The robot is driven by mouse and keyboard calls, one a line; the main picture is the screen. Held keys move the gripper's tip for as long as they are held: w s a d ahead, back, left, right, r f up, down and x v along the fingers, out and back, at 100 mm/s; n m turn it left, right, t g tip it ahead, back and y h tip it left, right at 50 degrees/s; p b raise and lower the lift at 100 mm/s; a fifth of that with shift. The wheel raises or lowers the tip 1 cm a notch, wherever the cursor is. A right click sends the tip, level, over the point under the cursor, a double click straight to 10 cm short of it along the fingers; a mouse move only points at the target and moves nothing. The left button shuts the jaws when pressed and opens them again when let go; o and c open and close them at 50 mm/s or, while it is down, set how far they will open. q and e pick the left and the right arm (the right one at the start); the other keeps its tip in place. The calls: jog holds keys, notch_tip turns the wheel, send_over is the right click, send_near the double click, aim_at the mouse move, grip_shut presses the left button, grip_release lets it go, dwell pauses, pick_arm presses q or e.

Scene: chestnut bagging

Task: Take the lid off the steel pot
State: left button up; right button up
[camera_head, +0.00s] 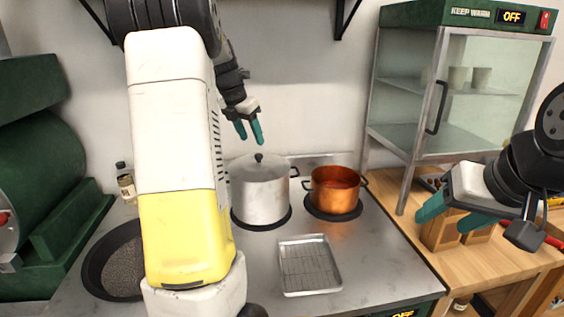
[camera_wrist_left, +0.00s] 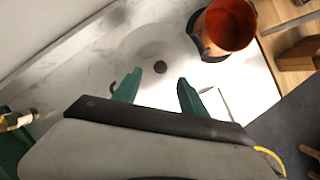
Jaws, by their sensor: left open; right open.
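The steel pot (camera_head: 262,198) stands on a dark burner on the stove, with its lid (camera_head: 258,170) on and a black knob (camera_head: 259,157) at the lid's centre. My left gripper (camera_head: 249,138) is open and empty, above the pot and a little left of the knob. In the left wrist view the knob (camera_wrist_left: 160,67) shows beyond and between the green fingertips (camera_wrist_left: 158,88), apart from them. My right gripper (camera_head: 451,222) is open and empty at the right, over the wooden counter, far from the pot. My left arm covers the pot's left surroundings in the head view.
A copper pot (camera_head: 335,194) stands close right of the steel pot. A metal tray with a rack (camera_head: 309,283) lies in front. A dark pan (camera_head: 98,262) is at left, partly behind my arm. A glass warming cabinet (camera_head: 466,90) stands at the right, and a bottle (camera_head: 126,186) at the back left.

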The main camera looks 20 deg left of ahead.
aim_at(258, 154)
pick_arm(q)
jog(key=x, duration=0.7)
jog(key=shift+d, duration=0.1)
grip_shut()
dwell(1.2)
